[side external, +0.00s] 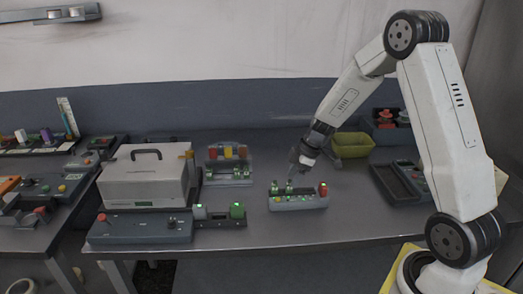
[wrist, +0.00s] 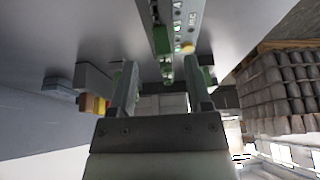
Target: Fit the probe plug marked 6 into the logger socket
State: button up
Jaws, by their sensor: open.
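A grey block (side external: 299,203) with sockets lies on the bench under my gripper. Small green pieces (side external: 275,187) and a red one (side external: 323,188) stand up from it. My gripper (side external: 292,177) is open and points down over the left half of this block. In the wrist view, my two fingers (wrist: 160,80) stand apart, with small green pieces (wrist: 167,70) beyond the gap between them. I cannot tell whether the fingers touch any of them. I cannot read a 6 anywhere, so which piece is the marked plug, and which socket is the logger's, is unclear.
A rack with red and yellow blocks (side external: 228,152) stands behind. A yellow-green bin (side external: 352,144) is at the back right. The bench front is clear.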

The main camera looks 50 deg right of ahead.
jog(key=shift+v, duration=2.5)
jog(key=shift+a, duration=0.15)
jog(key=s+a+m+h, duration=0.3)
jog(key=s+a+m, duration=0.6)
jog(key=s+a, duration=0.3)
jog(key=a+f, duration=0.1)
jog(key=a, duration=0.2)
jog(key=shift+a+g, duration=0.3)
jog(key=shift+a, duration=0.1)
